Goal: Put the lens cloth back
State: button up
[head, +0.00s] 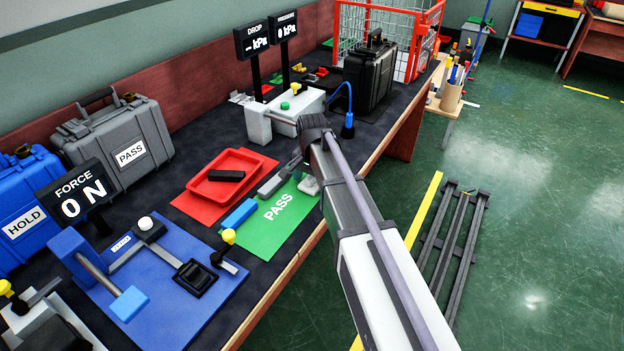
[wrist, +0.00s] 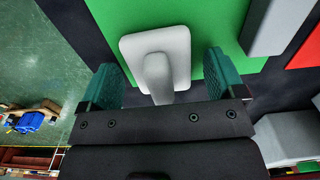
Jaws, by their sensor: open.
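A pale grey rounded-square pad with a raised grip (wrist: 181,45), possibly the lens cloth, lies on the green mat (wrist: 215,20). In the head view it shows partly behind my arm (head: 309,187), near the right edge of the green PASS mat (head: 262,238). My gripper (wrist: 163,75) is open, with one green finger on each side of the pad's raised grip. I see gaps between both fingers and the grip. In the head view my gripper (head: 302,168) is mostly hidden by my forearm.
A grey block (head: 273,183) and a blue block (head: 239,214) lie along the mat's left edge. A red tray (head: 213,198) holding a black block is beyond. A pressure fixture (head: 297,108) stands behind. The bench edge and open floor are to the right.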

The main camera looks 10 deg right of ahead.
notch_tip(320, 180, up, 12)
jog(key=p, duration=1.2)
jog(key=s+r+n+p, duration=0.2)
jog(key=s+n, duration=0.7)
jog(key=s, duration=1.1)
jog(key=shift+s+r+p, duration=0.25)
jog(key=shift+r+p, duration=0.15)
jog(key=shift+r, duration=0.35)
